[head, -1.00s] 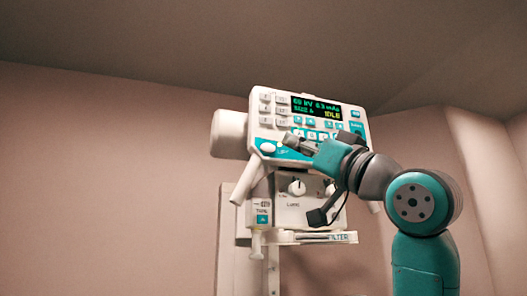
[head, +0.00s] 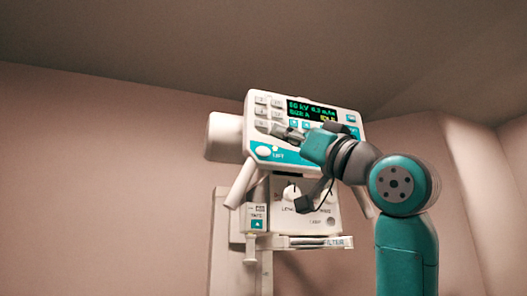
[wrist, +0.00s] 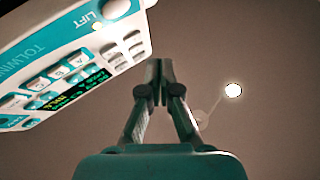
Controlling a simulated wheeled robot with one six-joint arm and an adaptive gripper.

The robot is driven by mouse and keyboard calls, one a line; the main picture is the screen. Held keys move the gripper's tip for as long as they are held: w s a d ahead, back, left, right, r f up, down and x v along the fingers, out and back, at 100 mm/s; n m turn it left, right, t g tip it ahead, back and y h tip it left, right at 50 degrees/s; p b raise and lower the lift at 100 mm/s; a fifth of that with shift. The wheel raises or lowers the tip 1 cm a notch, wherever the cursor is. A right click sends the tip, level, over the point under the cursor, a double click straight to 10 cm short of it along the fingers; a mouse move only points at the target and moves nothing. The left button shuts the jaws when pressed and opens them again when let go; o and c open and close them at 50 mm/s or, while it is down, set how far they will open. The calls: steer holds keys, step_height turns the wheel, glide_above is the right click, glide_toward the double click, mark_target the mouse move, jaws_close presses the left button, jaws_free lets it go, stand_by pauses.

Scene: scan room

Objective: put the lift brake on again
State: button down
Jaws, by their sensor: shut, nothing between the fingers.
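The white and teal control panel (head: 352,131) of the X-ray head carries a white oval lift button (head: 263,150) at its lower left, with a small pale light (head: 275,149) beside it. In the wrist view the lift button (wrist: 116,9) is at the top, cut by the frame edge, with the lit spot (wrist: 97,27) near the word LIFT. My gripper (head: 276,130) is shut and empty, its fingertips in front of the panel's left keys, above and right of the button. In the wrist view my gripper (wrist: 160,74) points past the panel edge, apart from it.
A green-lit display (head: 312,108) is on the panel; my wrist covers some keys. Below are a box with knobs (head: 331,199), a filter slot (head: 320,242) and handle bars (head: 243,184). Open wall lies left of the machine.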

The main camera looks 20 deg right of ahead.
steer(key=shift+w, duration=3.05)
steer(key=shift+w, duration=0.15)
steer(key=shift+w, duration=0.25)
steer(key=shift+w, duration=0.4)
steer(key=shift+s, duration=0.8)
steer(key=shift+s, duration=0.1)
steer(key=shift+s, duration=2.4)
